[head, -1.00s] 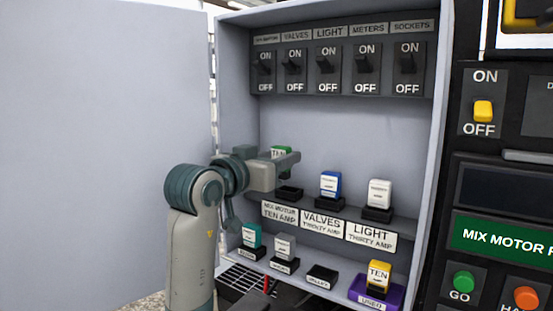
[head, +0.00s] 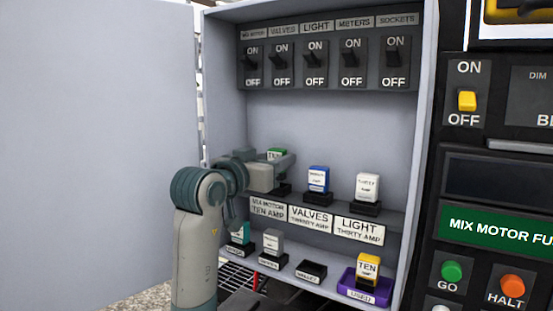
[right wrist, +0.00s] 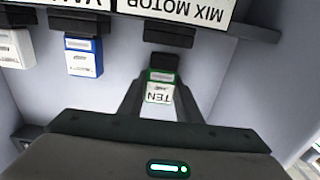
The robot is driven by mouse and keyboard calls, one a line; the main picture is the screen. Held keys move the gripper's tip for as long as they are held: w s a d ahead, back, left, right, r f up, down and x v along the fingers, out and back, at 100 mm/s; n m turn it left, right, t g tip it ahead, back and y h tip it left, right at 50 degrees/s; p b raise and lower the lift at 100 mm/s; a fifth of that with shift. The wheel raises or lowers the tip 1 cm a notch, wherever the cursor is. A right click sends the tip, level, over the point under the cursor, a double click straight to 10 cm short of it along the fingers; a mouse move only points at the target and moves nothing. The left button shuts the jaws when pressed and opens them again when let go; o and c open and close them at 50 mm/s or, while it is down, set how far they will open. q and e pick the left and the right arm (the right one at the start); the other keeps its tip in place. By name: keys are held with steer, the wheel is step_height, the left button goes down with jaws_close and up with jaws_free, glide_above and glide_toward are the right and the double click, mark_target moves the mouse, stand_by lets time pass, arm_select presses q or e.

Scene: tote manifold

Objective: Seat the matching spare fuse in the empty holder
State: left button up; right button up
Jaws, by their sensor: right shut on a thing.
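My right gripper (head: 277,160) is shut on a green fuse (head: 276,154) with a white label reading TEN. In the right wrist view the green fuse (right wrist: 160,88) is upright between the fingers, upside down in the picture. It is at the dark mix motor holder (right wrist: 168,33), whose label reads TEN AMP. A strip of light wall shows between the fuse's dark foot and the holder, so they look apart. In the head view the gripper hides most of the fuse and part of this holder (head: 284,189). My left gripper is not in view.
A blue fuse (head: 318,178) and a white fuse (head: 367,186) stand in holders to the right. Below are a teal fuse (head: 240,232), a grey fuse (head: 272,241), an empty dark holder (head: 311,271) and a purple USED tray (head: 377,297) bearing a yellow TEN fuse (head: 368,267).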

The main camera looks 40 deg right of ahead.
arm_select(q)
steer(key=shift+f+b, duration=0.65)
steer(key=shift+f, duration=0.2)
arm_select(e)
steer(key=shift+f, duration=1.15)
steer(key=o, duration=1.1)
steer(key=shift+s+a+f+b, duration=0.1)
steer(key=shift+a+b, duration=0.2)
steer(key=shift+a, duration=0.15)
arm_select(q)
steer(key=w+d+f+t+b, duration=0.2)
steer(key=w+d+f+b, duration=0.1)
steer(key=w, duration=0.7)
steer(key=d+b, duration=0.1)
steer(key=b, duration=0.1)
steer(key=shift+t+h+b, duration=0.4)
arm_select(e)
steer(key=v, duration=1.6)
steer(key=shift+s+a, duration=0.15)
steer(key=shift+a, duration=0.05)
